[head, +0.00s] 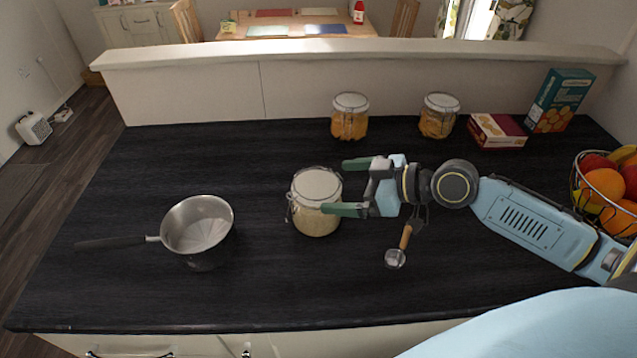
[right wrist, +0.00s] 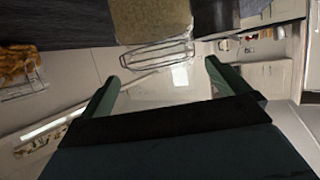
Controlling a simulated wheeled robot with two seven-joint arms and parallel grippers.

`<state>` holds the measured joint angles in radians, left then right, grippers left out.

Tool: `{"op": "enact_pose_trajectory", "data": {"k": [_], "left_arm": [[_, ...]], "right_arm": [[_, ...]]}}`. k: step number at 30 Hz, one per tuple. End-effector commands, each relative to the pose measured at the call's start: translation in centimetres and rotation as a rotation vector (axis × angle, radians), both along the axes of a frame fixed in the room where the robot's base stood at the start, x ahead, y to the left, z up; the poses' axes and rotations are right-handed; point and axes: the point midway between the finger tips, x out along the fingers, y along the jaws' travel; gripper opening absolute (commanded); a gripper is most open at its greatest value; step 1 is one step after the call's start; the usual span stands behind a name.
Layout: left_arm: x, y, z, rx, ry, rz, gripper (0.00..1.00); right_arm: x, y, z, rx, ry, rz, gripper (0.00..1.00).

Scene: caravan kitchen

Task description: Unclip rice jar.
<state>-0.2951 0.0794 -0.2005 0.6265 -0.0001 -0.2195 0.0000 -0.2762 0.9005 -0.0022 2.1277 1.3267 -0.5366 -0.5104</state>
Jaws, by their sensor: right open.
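The rice jar (head: 315,222) is a squat glass jar with pale grains and a light round lid (head: 318,184). It stands upright on the dark counter, with its lid down. Wire shows at its left side in the head view. My right gripper (head: 348,187) is open and empty at the jar's right side. Its nearer finger overlaps the jar's edge in the head view; I cannot tell if it touches. In the right wrist view, the jar (right wrist: 152,18) is at the top, with a wire loop (right wrist: 156,54) just beyond my open fingers. My left gripper is not in view.
A saucepan (head: 197,225) stands left of the jar. A small wooden-handled scoop (head: 396,257) lies below my right forearm. Two jars of orange food (head: 349,118) (head: 439,116), boxes (head: 497,131) and a fruit basket (head: 606,190) stand at back and right. The front counter is clear.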

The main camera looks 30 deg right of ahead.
Motion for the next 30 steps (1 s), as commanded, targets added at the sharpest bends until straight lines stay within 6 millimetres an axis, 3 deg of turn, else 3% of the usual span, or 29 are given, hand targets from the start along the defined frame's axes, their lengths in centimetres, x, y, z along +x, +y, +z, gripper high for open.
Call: {"op": "enact_pose_trajectory", "data": {"k": [12,24,30], "left_arm": [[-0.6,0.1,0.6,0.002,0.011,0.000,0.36],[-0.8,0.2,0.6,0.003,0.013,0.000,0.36],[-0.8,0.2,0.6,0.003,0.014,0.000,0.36]], "right_arm": [[4.0,3.3,-2.0,0.001,-0.002,0.000,1.00],[4.5,3.7,-2.4,0.000,0.000,0.001,1.00],[4.5,3.7,-2.4,0.000,0.000,0.001,0.76]]}}
